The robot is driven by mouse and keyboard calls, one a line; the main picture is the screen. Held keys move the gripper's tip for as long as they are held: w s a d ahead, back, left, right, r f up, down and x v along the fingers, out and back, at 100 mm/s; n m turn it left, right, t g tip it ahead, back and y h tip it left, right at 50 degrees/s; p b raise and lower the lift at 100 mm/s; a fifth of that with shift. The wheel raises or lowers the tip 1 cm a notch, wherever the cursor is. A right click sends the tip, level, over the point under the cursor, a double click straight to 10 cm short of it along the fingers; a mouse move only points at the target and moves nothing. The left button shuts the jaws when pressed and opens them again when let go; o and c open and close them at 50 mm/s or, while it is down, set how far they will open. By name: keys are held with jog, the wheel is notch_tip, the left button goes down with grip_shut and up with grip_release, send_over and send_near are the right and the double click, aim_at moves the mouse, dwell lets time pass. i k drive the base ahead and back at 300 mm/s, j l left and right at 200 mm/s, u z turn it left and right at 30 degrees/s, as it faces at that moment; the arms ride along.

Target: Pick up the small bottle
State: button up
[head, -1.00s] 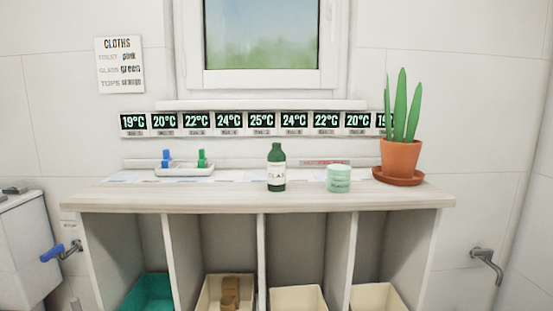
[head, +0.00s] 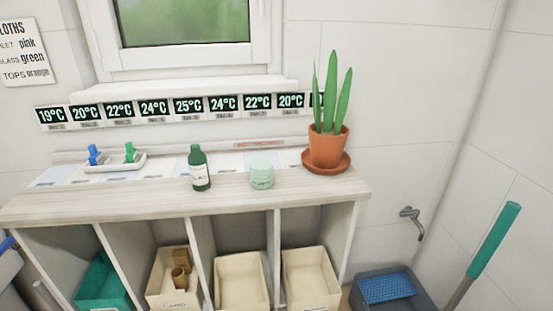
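A small dark green bottle (head: 198,168) with a white label stands upright on the pale wooden top of the shelf unit (head: 110,199), near its middle. A round mint-green jar (head: 261,174) stands to its right, apart from it. My gripper is not in view.
A potted plant (head: 327,147) on a terracotta saucer stands at the right end of the top. A white tray (head: 114,163) with blue and green items lies to the left. Bins (head: 242,282) fill the compartments below. A grey bucket (head: 392,290) and a green-handled pole (head: 493,243) are at the right.

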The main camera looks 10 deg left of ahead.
aim_at(199, 173)
jog(key=i+j+z, duration=0.1)
jog(key=j+z, duration=0.3)
jog(key=j, duration=0.15)
jog(key=j+z, duration=0.45)
jog(key=k+j+z, duration=0.1)
jog(key=j+z, duration=0.3)
jog(key=j, duration=0.25)
jog(key=k+j, duration=0.1)
jog(key=j, duration=0.3)
jog(key=k+j, duration=0.1)
jog(key=j, duration=0.35)
jog(key=k+j+z, duration=0.1)
jog(key=j, duration=0.3)
jog(key=k+j, duration=0.1)
jog(key=j, duration=0.3)
jog(key=k+j, duration=0.1)
jog(key=j, duration=0.3)
jog(key=j+z, duration=0.05)
